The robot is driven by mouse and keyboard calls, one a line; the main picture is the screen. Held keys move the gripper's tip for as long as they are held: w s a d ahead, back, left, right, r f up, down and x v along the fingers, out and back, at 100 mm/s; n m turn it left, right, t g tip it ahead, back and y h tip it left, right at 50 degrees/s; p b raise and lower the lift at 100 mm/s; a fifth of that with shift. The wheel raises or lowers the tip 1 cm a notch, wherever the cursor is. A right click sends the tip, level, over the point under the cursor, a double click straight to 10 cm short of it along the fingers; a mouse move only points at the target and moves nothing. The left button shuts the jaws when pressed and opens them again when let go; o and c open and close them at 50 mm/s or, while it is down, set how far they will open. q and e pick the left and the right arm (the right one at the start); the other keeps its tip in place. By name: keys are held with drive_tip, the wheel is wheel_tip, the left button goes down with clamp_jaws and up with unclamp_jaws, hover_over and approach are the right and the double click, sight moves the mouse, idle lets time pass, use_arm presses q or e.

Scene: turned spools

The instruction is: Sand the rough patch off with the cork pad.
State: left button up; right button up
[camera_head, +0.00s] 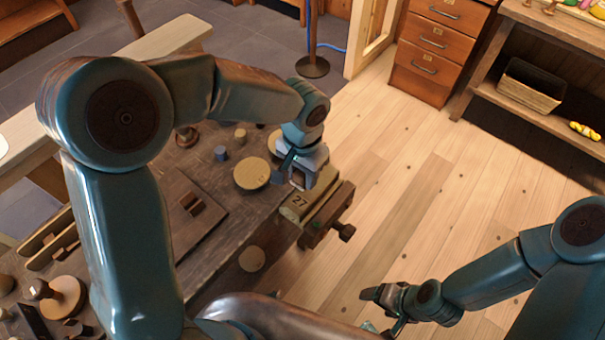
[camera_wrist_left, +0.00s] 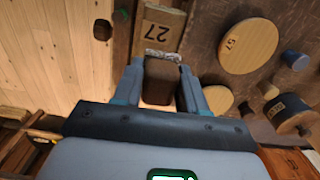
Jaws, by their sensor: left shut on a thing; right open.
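My left gripper (camera_head: 297,176) is over the bench's right end, shut on a brown block that looks like the cork pad (camera_wrist_left: 160,82). The pad sits between both fingers in the left wrist view. A pale wooden piece marked 27 (camera_head: 299,201) is at the vise; it also shows in the left wrist view (camera_wrist_left: 162,30). A rough greyish-white patch (camera_wrist_left: 162,54) lies at its edge, just beyond the pad. I cannot tell whether pad and patch touch. My right gripper (camera_head: 376,308) is open and empty, low over the floor, away from the bench.
The wooden vise (camera_head: 318,229) with a dark screw handle (camera_head: 345,232) juts from the bench edge. A round disc (camera_head: 252,173), a blue-grey peg (camera_head: 220,153) and a tray (camera_head: 190,204) lie on the bench. The plank floor (camera_head: 400,190) to the right is clear.

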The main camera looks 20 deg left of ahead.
use_arm(q)
wheel_tip(320, 180, up, 2)
drive_tip(key=shift+p, duration=0.55)
drive_tip(key=shift+s+r, duration=0.1)
drive_tip(key=shift+r, duration=0.3)
drive_tip(key=shift+f, duration=0.1)
